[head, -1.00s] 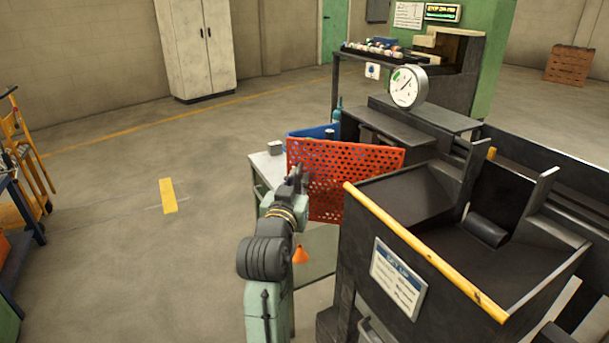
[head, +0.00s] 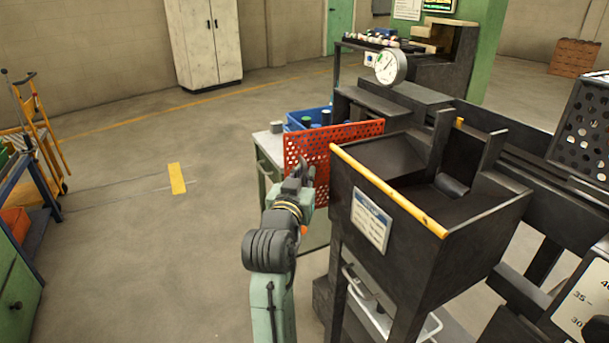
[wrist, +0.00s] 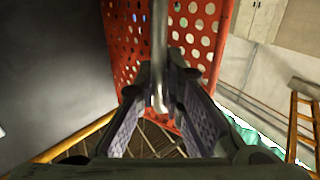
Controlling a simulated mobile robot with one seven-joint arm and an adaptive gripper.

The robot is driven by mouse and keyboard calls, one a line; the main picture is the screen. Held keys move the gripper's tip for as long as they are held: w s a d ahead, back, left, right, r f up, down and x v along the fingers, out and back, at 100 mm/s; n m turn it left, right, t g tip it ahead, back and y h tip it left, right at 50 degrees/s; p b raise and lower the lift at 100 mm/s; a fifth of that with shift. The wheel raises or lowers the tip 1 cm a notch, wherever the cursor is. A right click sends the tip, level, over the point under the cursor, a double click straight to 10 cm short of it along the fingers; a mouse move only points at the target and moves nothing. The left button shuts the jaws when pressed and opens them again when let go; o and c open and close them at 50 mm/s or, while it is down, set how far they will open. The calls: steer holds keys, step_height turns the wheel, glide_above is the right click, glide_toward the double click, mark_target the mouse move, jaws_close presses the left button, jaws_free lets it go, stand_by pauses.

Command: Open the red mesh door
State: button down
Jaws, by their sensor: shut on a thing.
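The red mesh door (head: 345,138) is a red panel with round holes, standing upright left of the dark machine's hopper in the head view. It also shows in the wrist view (wrist: 124,45), close in front of my gripper. My gripper (head: 303,168) is at the door's left, near edge. In the wrist view its fingers are shut on a shiny metal bar handle (wrist: 160,50) of the door.
The dark hopper (head: 400,230) with a yellow top edge (head: 385,188) stands close right of my arm. A bench (head: 268,150) with a blue bin (head: 308,117) is behind the door.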

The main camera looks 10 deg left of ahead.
steer(key=shift+s+r, duration=0.1)
steer(key=shift+s, duration=0.05)
steer(key=c, duration=2)
jaws_free()
steer(key=shift+o, duration=0.2)
steer(key=s+a, duration=0.1)
steer(key=s, duration=0.6)
steer(key=shift+s, duration=0.25)
steer(key=shift+a, duration=0.1)
